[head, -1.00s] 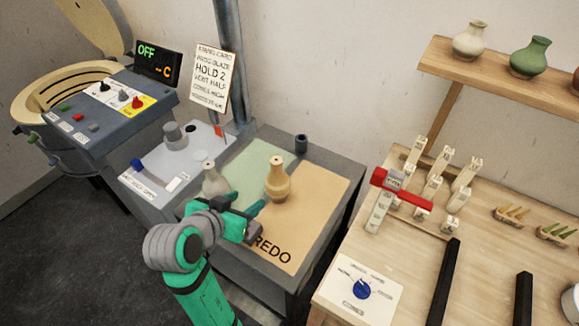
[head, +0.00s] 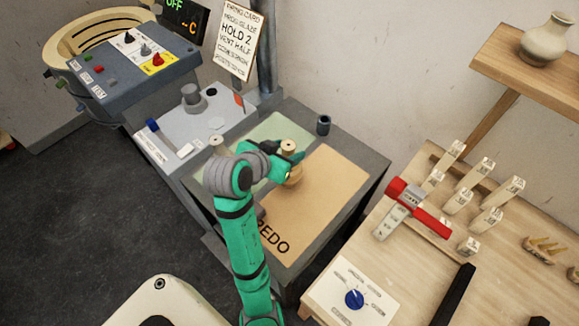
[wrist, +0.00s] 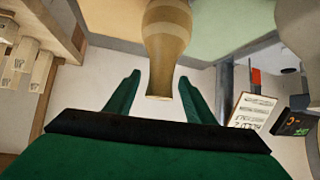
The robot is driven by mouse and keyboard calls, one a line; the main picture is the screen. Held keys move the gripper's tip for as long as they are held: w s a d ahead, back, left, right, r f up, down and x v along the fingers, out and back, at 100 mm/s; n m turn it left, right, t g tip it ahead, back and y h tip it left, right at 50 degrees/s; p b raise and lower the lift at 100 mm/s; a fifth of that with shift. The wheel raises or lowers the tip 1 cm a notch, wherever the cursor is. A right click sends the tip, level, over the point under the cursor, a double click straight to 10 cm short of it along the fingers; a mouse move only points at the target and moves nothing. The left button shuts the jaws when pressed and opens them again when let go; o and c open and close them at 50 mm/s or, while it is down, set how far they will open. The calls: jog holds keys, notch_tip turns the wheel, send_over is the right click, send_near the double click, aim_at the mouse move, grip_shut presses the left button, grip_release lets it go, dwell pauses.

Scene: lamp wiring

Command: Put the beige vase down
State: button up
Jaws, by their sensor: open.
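The beige vase (head: 294,178) stands upright on the orange mat marked REDO (head: 318,195), near its edge with the green mat (head: 275,133). My gripper (head: 285,154) is at the vase's upper part and partly hides it. In the wrist view the vase (wrist: 165,45) stands between the two spread green fingers of my gripper (wrist: 159,80), with a gap on each side. The gripper is open and holds nothing. A paler grey vase (head: 217,144) is on the green mat's left side, partly hidden by my arm; it also shows in the wrist view (wrist: 298,22).
A small dark cup (head: 323,125) stands at the table's back. A grey control box (head: 190,128) adjoins on the left. The workbench at right holds a red-handled tool (head: 418,207) and several pale tags (head: 457,200). The orange mat's front and right are clear.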

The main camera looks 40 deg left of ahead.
jog(key=shift+x, duration=2.6)
jog(key=shift+c, duration=0.7)
grip_shut()
